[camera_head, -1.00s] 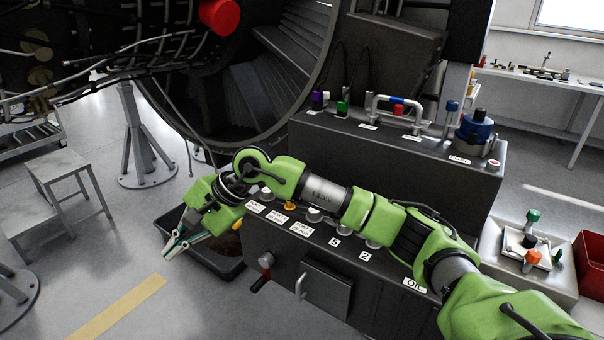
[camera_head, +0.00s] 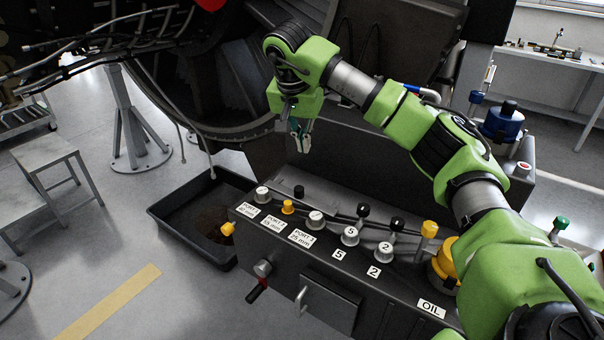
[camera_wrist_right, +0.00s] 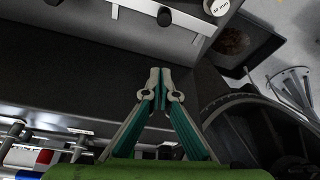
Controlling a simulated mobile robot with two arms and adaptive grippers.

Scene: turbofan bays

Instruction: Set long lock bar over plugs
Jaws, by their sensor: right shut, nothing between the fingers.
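Plugs stand along the console's front: a pale one (camera_head: 262,194) at port 1, a yellow one (camera_head: 288,206), a pale one (camera_head: 316,218), and knobs marked 5 (camera_head: 350,235) and 2 (camera_head: 384,252). Thin dark rods with black knobs (camera_head: 362,210) lie behind them; I cannot tell whether one is the long lock bar. My left gripper is not in view.
A handle with a blue grip (camera_head: 412,88) stands on the rear ledge, largely behind my right arm. A blue-topped cylinder (camera_head: 503,121) is on its right. A black tray (camera_head: 170,225) lies on the floor left of the console. The engine's round casing is close behind the gripper.

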